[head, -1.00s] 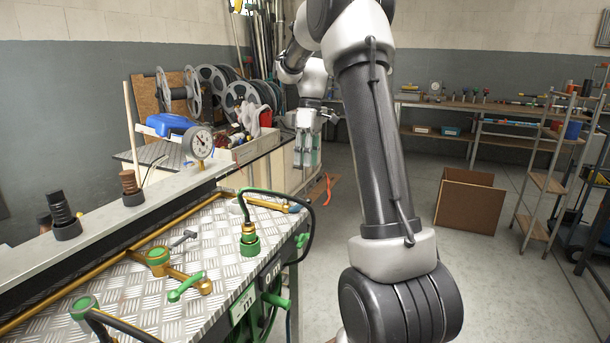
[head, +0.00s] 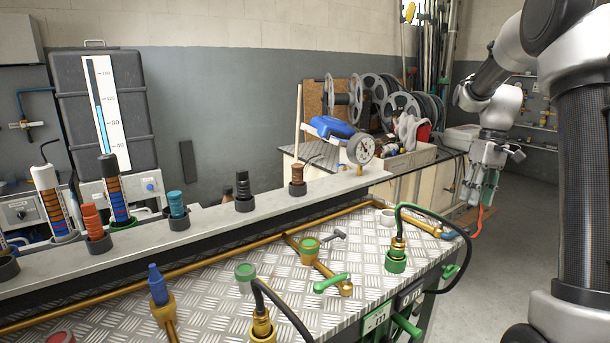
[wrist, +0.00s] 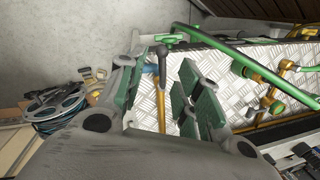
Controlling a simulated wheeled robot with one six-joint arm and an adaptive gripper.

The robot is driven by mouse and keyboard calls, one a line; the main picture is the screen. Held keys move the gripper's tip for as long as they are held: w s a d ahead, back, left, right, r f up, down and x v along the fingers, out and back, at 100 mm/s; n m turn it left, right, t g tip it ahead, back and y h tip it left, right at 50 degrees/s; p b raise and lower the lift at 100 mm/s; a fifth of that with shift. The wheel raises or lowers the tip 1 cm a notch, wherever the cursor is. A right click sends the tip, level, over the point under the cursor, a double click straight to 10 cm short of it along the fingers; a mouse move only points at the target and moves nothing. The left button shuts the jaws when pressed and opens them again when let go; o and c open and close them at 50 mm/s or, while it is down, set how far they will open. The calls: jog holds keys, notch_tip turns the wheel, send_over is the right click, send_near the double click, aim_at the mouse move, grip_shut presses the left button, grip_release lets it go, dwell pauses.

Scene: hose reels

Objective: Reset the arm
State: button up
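My gripper (head: 483,190) hangs at the right in the head view, fingers down, at the end of my bent grey-and-white arm. It is beside the right end of the metal-topped bench. In the wrist view my gripper (wrist: 160,88) shows two green-padded fingers spread apart with nothing between them. The bench's tread-plate top (wrist: 228,68) and a blue-ended brass pipe (wrist: 161,65) show beyond the fingers. No contact between the fingers and the bench shows.
The tread-plate bench (head: 220,300) carries brass pipes, green fittings and a black hose (head: 440,222). A pressure gauge (head: 360,149) and several ribbed plugs line its back rail. Hose reels (head: 402,106) stand behind. Open floor (head: 520,235) lies right of the bench.

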jog(key=s+a+r+m+t, duration=0.1)
jog(key=s+a+r+t, duration=0.1)
jog(key=s, duration=0.7)
jog(key=s+a+r+m+t+h, duration=0.1)
jog(key=s+a+r, duration=0.1)
jog(key=s+a, duration=0.3)
jog(key=s+a+r+t, duration=0.2)
jog(key=s+a, duration=0.1)
jog(key=s, duration=1)
jog(key=shift+s+a+m+t+h, duration=0.3)
jog(key=shift+s+a+m, duration=0.1)
jog(key=shift+r, duration=0.1)
